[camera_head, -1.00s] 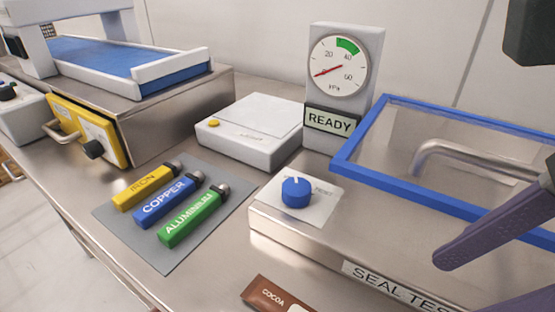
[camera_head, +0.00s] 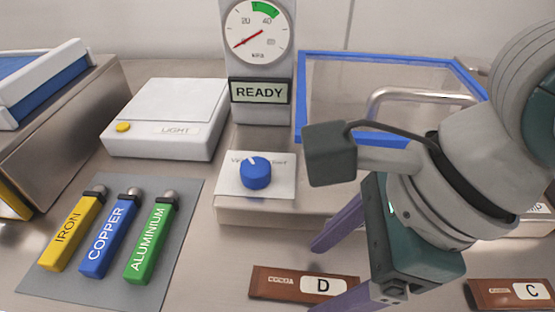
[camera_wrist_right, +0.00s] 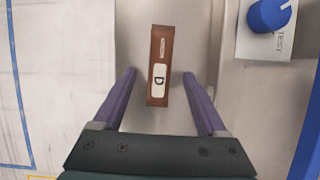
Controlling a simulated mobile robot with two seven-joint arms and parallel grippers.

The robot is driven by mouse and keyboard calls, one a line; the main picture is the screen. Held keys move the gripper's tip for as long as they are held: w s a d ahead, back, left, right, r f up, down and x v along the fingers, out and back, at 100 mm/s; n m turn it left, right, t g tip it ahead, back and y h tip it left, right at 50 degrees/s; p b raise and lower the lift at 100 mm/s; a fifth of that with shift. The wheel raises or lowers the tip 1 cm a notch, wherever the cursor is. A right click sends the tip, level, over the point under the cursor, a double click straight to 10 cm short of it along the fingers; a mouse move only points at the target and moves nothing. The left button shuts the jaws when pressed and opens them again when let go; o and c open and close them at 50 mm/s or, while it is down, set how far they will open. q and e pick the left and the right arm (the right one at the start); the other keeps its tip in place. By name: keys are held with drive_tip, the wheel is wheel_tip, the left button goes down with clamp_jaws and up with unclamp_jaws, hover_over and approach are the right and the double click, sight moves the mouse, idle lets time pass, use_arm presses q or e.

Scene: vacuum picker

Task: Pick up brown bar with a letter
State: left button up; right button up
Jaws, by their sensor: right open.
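A brown bar with a white label and the letter D (camera_head: 285,283) lies flat on the steel worktop in front of the seal tester. In the right wrist view the bar (camera_wrist_right: 160,55) lies lengthwise between the finger lines, with gaps on both sides. My right gripper (camera_head: 318,279) is open, its purple fingers (camera_wrist_right: 160,75) spread around or just above the bar; their exact height is unclear. A second brown bar with the letter C (camera_head: 490,294) lies at the lower right, partly cut off. My left gripper is out of view.
The grey tester with a blue knob (camera_head: 256,173) and blue-framed lid (camera_head: 400,137) stands behind the bar. A gauge post with a READY sign (camera_head: 260,92) and a white light box (camera_head: 165,120) are farther back. Iron, copper and aluminium bars lie on a grey mat (camera_head: 185,250) at left.

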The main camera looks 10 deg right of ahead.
drive_tip(key=shift+x, duration=1)
drive_tip(key=shift+c, duration=0.2)
clamp_jaws()
